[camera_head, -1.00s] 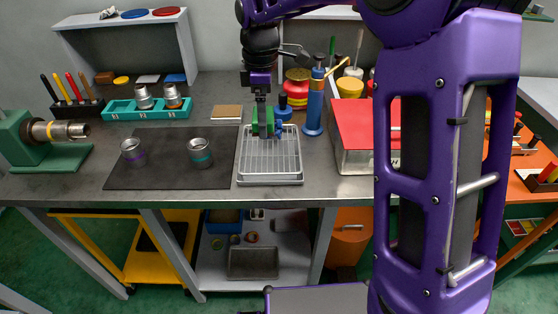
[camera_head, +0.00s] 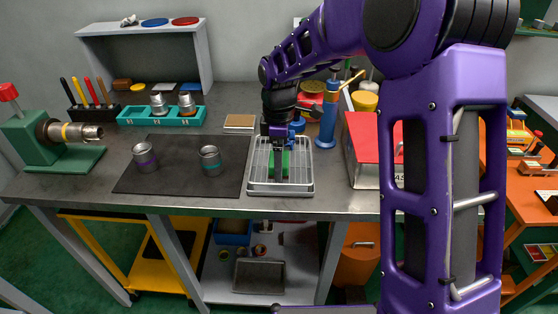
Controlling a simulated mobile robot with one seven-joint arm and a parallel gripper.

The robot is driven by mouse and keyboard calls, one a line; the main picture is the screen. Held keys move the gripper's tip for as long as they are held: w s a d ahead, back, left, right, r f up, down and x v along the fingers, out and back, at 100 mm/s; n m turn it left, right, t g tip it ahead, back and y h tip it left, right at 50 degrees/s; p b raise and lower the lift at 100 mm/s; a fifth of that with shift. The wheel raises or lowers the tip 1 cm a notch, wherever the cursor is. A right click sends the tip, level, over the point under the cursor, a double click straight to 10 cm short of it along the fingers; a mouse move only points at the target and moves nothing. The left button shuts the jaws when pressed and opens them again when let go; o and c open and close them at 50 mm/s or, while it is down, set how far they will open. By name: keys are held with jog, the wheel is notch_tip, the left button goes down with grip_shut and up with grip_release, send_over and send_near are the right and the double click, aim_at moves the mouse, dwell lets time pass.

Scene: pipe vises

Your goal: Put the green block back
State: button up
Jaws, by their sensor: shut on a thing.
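My gripper (camera_head: 278,172) points down over the metal wire tray (camera_head: 300,187) on the workbench. It is shut on the green block (camera_head: 286,162). The block shows on both sides of a dark finger, which hides its middle. It is within the tray's outline; I cannot tell whether it touches the tray's floor.
A blue cylinder (camera_head: 328,122) stands close behind right. A red-lidded box (camera_head: 362,135) is to the right. A brown board (camera_head: 239,122) lies behind left.

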jog(key=shift+r, duration=0.1)
jog(key=o, duration=1)
notch_tip(320, 180, up, 12)
jog(key=p, duration=0.2)
